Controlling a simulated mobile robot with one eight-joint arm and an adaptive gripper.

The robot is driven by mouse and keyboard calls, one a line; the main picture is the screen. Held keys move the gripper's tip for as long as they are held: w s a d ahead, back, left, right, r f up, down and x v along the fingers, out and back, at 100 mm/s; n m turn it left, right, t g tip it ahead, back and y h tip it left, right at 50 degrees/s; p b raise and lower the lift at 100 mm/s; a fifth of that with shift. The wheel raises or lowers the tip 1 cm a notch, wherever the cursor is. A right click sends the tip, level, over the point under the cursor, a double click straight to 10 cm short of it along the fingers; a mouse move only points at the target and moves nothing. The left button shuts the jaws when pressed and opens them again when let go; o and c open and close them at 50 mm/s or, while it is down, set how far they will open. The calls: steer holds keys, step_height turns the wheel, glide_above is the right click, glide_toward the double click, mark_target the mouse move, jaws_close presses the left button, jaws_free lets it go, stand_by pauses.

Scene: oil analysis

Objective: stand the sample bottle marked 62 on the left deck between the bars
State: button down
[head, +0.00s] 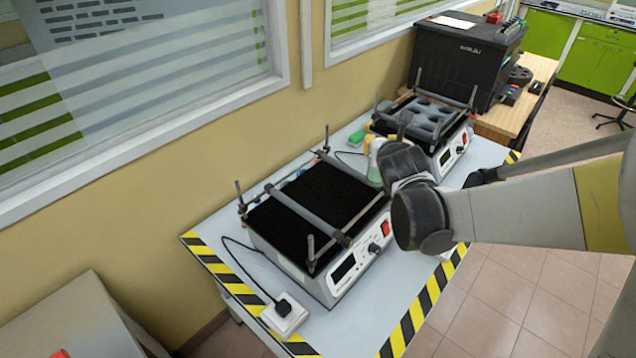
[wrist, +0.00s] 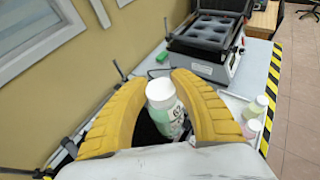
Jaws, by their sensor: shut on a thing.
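The sample bottle (wrist: 166,106) has a white cap, greenish contents and a label that reads 62. In the wrist view it is between the two yellow fingers of my gripper (wrist: 165,84), which are shut on it. The left deck (head: 310,205) is a black mat on a white shaker, crossed by a grey bar (head: 306,212), with more bars along its edges. In the wrist view, dark deck surface shows around and below the bottle. Whether the bottle's base touches the deck is hidden. In the head view, my arm mostly covers the gripper.
A second shaker (wrist: 208,38) with round holes in its deck stands further along the table. Bottles with green (wrist: 256,106) and pink (wrist: 251,128) contents stand at the right in the wrist view. A white plug box (head: 284,316) with a cable lies at the table's near end.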

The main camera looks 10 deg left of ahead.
steer(key=s+a+f+b, duration=0.1)
steer(key=a+f+b, duration=0.1)
steer(key=a+f, duration=0.2)
steer(key=s+a+f+n+y+b, duration=0.1)
steer(key=a+f+b, duration=0.2)
steer(key=a, duration=0.7)
step_height(320, 180, down, 2)
steer(key=shift+s+f, duration=0.15)
steer(key=shift+s, duration=0.25)
steer(key=shift+a+f, duration=0.1)
steer(key=shift+f, duration=0.05)
steer(key=c, duration=1.1)
jaws_free()
steer(key=shift+b, duration=0.3)
